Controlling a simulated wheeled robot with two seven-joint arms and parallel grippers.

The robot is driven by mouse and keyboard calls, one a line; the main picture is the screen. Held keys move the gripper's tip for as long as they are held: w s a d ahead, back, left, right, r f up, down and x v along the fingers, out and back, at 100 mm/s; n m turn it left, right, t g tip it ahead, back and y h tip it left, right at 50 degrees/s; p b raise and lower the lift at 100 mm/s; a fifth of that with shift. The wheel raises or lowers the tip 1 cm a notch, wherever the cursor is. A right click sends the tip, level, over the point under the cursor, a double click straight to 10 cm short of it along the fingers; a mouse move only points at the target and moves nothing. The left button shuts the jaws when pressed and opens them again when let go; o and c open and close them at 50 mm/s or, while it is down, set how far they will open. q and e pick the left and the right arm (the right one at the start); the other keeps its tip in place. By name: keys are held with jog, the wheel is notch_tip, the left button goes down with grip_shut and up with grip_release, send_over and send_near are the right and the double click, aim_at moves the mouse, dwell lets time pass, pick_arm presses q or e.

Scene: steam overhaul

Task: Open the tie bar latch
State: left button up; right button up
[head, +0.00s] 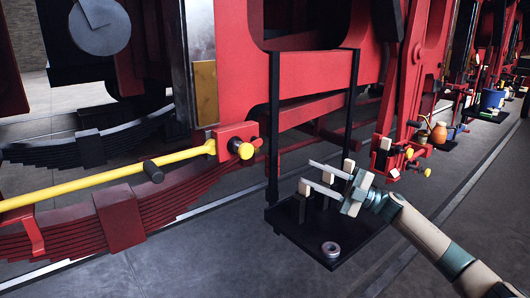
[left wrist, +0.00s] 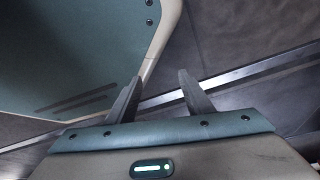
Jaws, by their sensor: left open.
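The yellow tie bar (head: 105,175) runs from the left edge up to a red latch block (head: 235,143) on the red frame. A yellow knob with a black collar (head: 243,150) sticks out of this block, and the bar's end meets its left side. I cannot tell the latch's inner state. My right gripper (head: 307,172) is over the black tray, well right of the latch, its two fingers apart. My left gripper (left wrist: 160,76) shows only in the left wrist view, open and empty.
The hanging black tray (head: 290,227) bears upright pegs with pale blocks and a metal ring (head: 331,249). Dark leaf springs (head: 50,152) lie behind the bar. More yellow knobs, an orange pot (head: 439,133) and a blue container (head: 492,99) are at right. Grey floor is clear in front.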

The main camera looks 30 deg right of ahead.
jog(key=p, duration=0.3)
send_near(256, 147)
pick_arm(q)
jog(key=s+a+r+g+y+p, duration=0.1)
jog(key=s+a+r+g+p, duration=0.1)
jog(key=s, duration=0.9)
jog(key=shift+a+r+g+p, duration=0.2)
jog(key=shift+a+g+p, duration=0.25)
jog(key=shift+a, duration=0.75)
pick_arm(e)
jog(key=f+x, duration=0.1)
jog(key=x, duration=0.6)
jog(key=shift+w, duration=0.25)
pick_arm(q)
jog(key=shift+w, duration=0.1)
pick_arm(e)
jog(key=shift+a, duration=0.1)
grip_shut()
